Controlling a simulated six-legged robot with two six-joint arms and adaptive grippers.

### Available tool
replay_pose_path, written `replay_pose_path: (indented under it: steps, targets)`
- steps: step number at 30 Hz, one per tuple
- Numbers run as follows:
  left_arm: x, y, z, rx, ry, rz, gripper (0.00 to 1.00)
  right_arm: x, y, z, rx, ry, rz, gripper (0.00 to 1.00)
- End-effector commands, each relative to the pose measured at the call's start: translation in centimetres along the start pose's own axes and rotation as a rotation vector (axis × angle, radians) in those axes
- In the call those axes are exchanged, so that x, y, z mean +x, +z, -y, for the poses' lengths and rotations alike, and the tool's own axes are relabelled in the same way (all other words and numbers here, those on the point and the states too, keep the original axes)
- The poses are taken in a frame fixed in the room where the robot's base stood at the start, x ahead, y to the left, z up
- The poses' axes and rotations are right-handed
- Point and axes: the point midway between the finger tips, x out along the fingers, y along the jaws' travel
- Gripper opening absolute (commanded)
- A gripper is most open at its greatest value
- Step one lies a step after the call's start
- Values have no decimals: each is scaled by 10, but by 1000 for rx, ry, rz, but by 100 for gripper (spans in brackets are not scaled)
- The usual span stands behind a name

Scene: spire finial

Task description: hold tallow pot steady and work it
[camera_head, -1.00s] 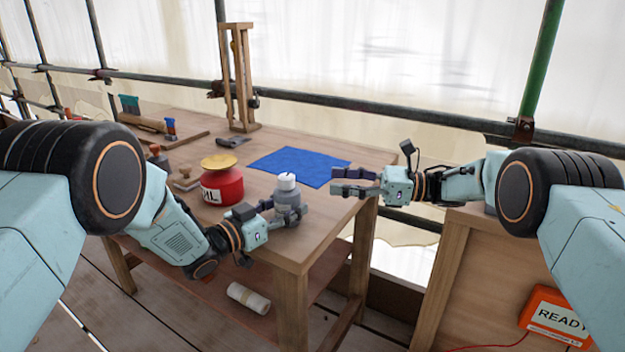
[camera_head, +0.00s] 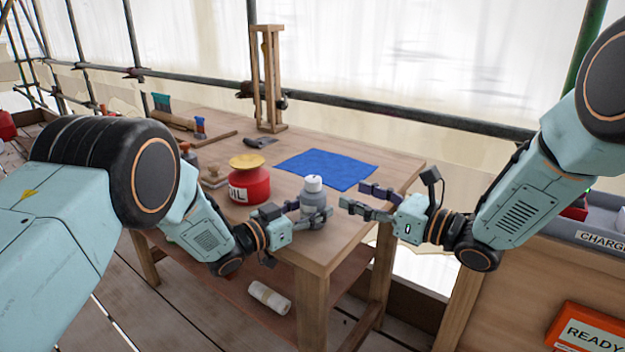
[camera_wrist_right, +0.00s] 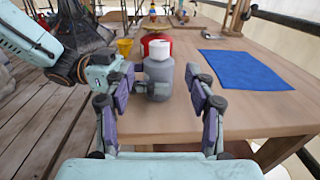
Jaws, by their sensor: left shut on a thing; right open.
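The tallow pot (camera_head: 313,201) is a small grey pot with a white cap, upright near the front edge of the wooden table. My left gripper (camera_head: 308,215) is shut on the pot's body from the left. My right gripper (camera_head: 358,199) is open and empty, a short way to the right of the pot and apart from it. In the right wrist view the pot (camera_wrist_right: 158,80) stands ahead, in line with the gap between my open right fingers (camera_wrist_right: 160,105). My left gripper (camera_wrist_right: 135,85) shows there at the pot's left side.
A red tin (camera_head: 248,185) with a yellow dish on top stands left of the pot. A blue cloth (camera_head: 327,168) lies flat behind it. A wooden frame (camera_head: 268,80) stands at the back. A white roll (camera_head: 270,297) lies on the lower shelf. An orange READY box (camera_head: 588,335) is at the right.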

Motion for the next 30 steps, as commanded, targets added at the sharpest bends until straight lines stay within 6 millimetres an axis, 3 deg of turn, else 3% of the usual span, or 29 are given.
replay_pose_path:
  steps: [7, 21, 30]
  targets:
    - [0, 0, 0, 0, 0, -1, 16, 14, -2, -2, -4, -8, -12, 55]
    - [0, -1, 0, 1, 0, -1, 16, 97, -2, -2, -2, -6, -8, 55]
    - [0, -1, 0, 1, 0, -1, 16, 118, -2, -2, -1, -8, -9, 55]
